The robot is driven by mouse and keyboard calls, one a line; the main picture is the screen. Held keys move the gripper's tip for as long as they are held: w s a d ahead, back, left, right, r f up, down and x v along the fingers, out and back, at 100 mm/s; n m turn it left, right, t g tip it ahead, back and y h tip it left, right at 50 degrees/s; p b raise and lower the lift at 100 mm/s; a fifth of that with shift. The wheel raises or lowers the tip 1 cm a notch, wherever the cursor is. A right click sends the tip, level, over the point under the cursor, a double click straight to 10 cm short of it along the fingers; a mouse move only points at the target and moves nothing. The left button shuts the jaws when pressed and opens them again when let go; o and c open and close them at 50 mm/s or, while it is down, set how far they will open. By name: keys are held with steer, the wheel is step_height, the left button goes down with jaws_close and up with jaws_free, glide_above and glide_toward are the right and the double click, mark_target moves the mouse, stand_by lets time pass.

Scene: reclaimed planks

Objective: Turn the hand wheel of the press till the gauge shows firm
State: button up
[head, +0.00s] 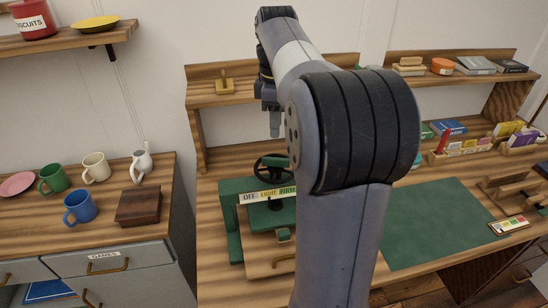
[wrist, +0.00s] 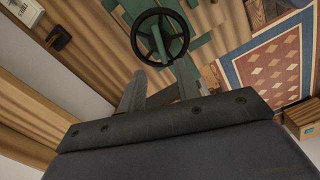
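The green press (head: 232,220) stands on the plank bench, with its black hand wheel (head: 258,167) on top, partly hidden by my arm. Its gauge strip (head: 266,196) reads OFF, LIGHT, FIRM; I cannot make out where a pointer stands. My gripper (head: 274,132) hangs pointing down just above the wheel. In the wrist view, the round spoked wheel (wrist: 160,38) lies beyond the fingertips, and the green press body shows around it. My gripper (wrist: 162,78) is open there, its two fingers apart with nothing between them. It appears clear of the rim.
A green mat (head: 435,222) lies right of my arm. A shelf (head: 228,92) runs behind the press. Mugs (head: 80,207) and a brown wooden box (head: 138,206) sit on the left cabinet. In the wrist view, a patterned rug or board (wrist: 272,62) lies at right.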

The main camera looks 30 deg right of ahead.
mark_target(276, 158)
step_height(276, 158, down, 10)
steer(key=shift+f+b, duration=0.2)
steer(key=shift+b, duration=0.2)
jaws_close()
stand_by(0.3)
